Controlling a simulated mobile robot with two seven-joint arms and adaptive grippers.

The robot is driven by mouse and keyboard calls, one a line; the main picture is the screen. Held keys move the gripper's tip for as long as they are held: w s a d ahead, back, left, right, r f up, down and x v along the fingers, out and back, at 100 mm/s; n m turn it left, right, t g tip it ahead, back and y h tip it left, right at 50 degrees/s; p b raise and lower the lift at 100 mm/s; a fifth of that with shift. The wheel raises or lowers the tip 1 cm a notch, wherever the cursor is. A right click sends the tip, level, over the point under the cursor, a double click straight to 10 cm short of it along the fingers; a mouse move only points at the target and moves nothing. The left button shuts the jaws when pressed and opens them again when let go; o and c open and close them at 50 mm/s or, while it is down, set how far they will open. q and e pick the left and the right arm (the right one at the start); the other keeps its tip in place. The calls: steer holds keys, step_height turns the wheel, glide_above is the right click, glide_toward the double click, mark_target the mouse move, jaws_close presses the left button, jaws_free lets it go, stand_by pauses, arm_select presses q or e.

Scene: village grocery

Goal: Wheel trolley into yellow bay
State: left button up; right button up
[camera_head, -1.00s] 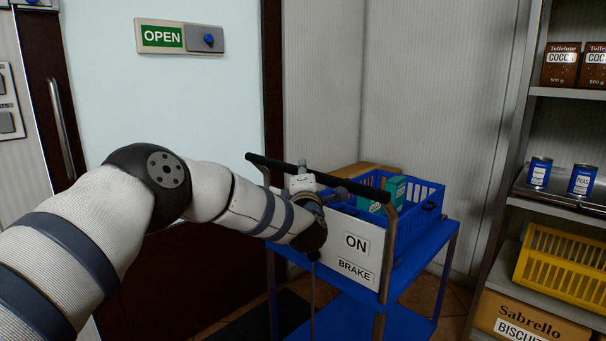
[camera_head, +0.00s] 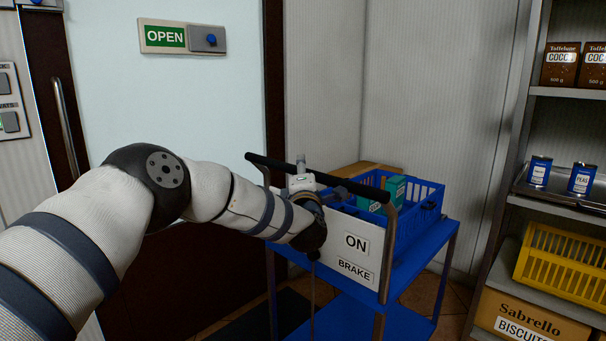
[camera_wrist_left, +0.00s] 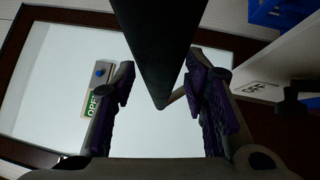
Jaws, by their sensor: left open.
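The blue trolley (camera_head: 428,249) stands against the corner in the head view, with a black push handle (camera_head: 268,161) and a white plate (camera_head: 335,247) lettered ON and BRAKE. My left arm reaches to the handle, and its wrist hides the gripper fingers there. In the left wrist view my left gripper (camera_wrist_left: 161,76) is open, with the dark handle bar (camera_wrist_left: 155,40) running between its fingers; the fingers are not closed on it. A blue crate (camera_head: 428,203) with a teal box (camera_head: 396,188) sits on the trolley's top. The yellow bay and my right gripper are not in view.
A shelf (camera_head: 562,95) with cocoa packs, cans (camera_head: 540,171), a yellow crate (camera_head: 568,258) and a biscuit carton (camera_head: 525,318) stands close on the right. A door with a handle (camera_head: 66,128) and an OPEN sign (camera_head: 165,37) is behind my arm. A dark mat lies on the floor.

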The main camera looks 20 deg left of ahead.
arm_select(q)
steer(key=v, duration=1.2)
